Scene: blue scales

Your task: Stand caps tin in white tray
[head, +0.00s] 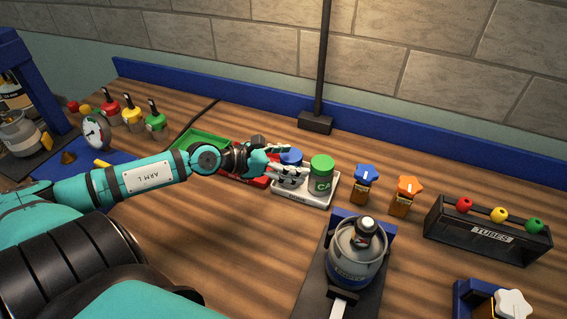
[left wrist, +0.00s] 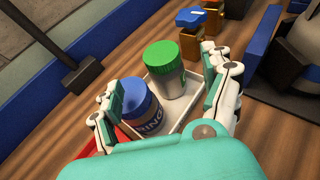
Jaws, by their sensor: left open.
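The caps tin (head: 321,175), clear with a green lid and a label starting "CA", stands upright in the white tray (head: 302,199). It also shows in the left wrist view (left wrist: 168,80). A blue-lidded tin (head: 291,156) lettered "RING" stands beside it, at the tray's left side, partly hidden by my fingers in the head view. My left gripper (head: 284,162) is open, reaching in from the left. In the left wrist view its spread fingers (left wrist: 165,105) lie either side of the tins, the left one close to the blue-lidded tin. My right gripper is not in view.
A green tray (head: 203,140) and a red tray (head: 254,181) lie left of the white tray.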

